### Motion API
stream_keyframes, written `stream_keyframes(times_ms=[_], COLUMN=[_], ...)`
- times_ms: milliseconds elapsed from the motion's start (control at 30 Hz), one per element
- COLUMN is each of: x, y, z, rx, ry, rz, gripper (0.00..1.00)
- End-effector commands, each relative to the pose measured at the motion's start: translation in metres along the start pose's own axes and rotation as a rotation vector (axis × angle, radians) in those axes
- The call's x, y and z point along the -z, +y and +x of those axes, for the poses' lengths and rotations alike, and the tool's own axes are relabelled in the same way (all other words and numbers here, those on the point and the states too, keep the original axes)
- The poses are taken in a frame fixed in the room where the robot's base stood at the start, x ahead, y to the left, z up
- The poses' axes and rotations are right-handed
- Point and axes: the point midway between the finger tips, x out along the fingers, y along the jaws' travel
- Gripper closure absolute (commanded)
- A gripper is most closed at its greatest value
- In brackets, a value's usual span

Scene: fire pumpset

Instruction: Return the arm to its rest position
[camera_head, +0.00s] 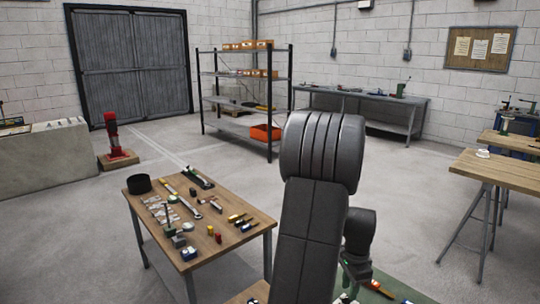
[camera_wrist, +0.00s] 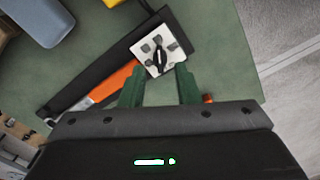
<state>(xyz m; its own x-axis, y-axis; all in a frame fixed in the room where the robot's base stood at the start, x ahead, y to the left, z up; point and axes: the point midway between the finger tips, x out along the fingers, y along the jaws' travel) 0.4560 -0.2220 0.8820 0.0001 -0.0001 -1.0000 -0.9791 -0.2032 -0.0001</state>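My arm rises through the middle of the head view, bent over at a dark rounded joint. My gripper (camera_wrist: 160,70) shows in the wrist view as two green fingers standing apart. It is over a green surface (camera_wrist: 225,65). A white square piece with a dark knob (camera_wrist: 158,52) lies just beyond and partly between the fingertips; I cannot tell whether they touch it. A long black piece (camera_wrist: 85,78) and an orange strip (camera_wrist: 112,80) lie beneath. In the head view my arm hides most of the gripper and the surface below it.
A wooden table (camera_head: 262,223) with several small tools and parts stands to the left of my arm. A blue-grey object (camera_wrist: 38,20) lies at the wrist view's upper left. A wooden bench (camera_head: 510,172) stands at right. Open floor (camera_head: 405,205) lies between it and my arm.

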Motion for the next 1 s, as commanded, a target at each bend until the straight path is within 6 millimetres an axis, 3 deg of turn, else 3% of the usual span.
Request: stream_keyframes(times_ms=[100,333,767,1000], x=[0.0,0.0,0.0,0.0], y=[0.001,0.0,0.0,-0.001], z=[0.018,0.033,0.029,-0.003], rx=[-0.003,0.0,0.001,0.003], ry=[-0.002,0.0,0.001,0.002], rz=[0.0,0.0,-0.006,0.0], gripper=[0.71,0.71,0.71,0.71])
